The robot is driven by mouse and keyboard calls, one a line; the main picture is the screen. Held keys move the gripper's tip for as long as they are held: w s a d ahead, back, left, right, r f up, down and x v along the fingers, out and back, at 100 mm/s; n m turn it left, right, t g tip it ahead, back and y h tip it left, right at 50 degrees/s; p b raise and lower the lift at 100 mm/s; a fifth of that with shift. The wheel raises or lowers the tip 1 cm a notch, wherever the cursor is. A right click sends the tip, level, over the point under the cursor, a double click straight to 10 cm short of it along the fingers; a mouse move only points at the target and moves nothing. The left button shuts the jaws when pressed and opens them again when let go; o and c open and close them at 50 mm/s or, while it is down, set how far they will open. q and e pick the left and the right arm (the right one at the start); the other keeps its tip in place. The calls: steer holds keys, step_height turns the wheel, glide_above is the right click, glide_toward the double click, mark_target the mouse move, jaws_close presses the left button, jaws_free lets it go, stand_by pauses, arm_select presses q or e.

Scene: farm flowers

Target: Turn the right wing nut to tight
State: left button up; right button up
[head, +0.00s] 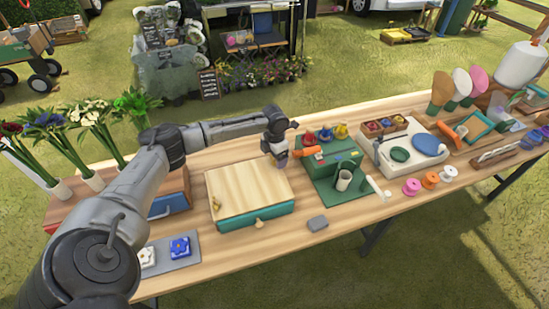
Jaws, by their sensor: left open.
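My left gripper (281,160) reaches in from the left and points down just beyond the back right corner of a wooden-topped teal box (250,190). It is open, and I see nothing between its fingers. Whether it touches anything is too small to tell. A small tan knob-like piece (258,223) sticks out at the box's front, and a smaller one (215,204) sits near the top's left edge. I cannot tell whether either is a wing nut. No right wing nut can be made out; the gripper may hide it. My right gripper is not in view.
Flower vases (94,181) stand left. The table's front middle is mostly clear.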

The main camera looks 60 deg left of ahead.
arm_select(q)
step_height(320, 180, up, 12)
steer(key=p, duration=0.1)
steer(key=shift+r+p, duration=0.15)
steer(key=shift+p, duration=0.2)
